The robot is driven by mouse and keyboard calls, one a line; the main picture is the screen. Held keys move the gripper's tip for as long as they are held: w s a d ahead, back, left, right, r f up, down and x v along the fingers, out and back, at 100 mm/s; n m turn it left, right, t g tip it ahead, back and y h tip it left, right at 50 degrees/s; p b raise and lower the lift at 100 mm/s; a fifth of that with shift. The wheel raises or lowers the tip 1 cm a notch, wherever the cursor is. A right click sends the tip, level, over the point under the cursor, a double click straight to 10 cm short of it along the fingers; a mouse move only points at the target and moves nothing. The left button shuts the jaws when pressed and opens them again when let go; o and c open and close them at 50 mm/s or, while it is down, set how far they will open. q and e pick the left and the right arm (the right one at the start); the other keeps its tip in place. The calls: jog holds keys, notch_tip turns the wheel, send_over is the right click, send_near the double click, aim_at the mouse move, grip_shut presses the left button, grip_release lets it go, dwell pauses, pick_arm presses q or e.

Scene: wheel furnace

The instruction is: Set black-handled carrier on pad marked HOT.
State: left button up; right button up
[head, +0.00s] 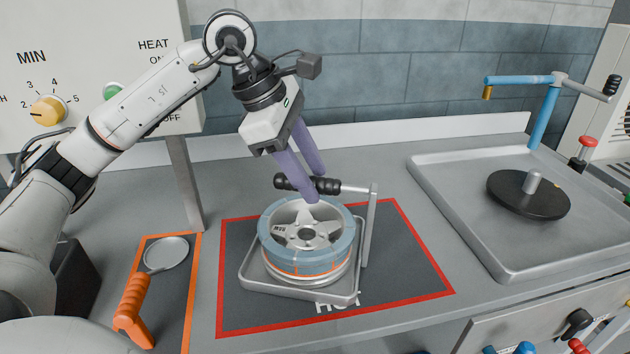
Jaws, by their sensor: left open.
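The carrier (348,300) is a grey metal tray with an upright post at its right and a black handle (326,186) reaching left from the post's top. It sits flat on the dark, red-edged pad (415,275), whose lettering is partly covered by the carrier. A wheel (307,235) with a blue-grey rim and an orange glowing band lies in the carrier. My left gripper (311,184) is open, with its purple fingers at the black handle, above the wheel. I cannot tell whether the fingers touch the handle. My right gripper is not in view.
An orange-handled tool (133,310) with a round metal end lies on an orange-edged mat at left. A grey tray (460,210) with a black disc (527,195) and blue crank arm (543,115) stands at right. A furnace panel (90,60) rises behind at left.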

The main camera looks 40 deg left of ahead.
pick_arm(q)
jog(key=v, duration=1)
jog(key=shift+p, duration=0.35)
jog(key=shift+f, duration=0.15)
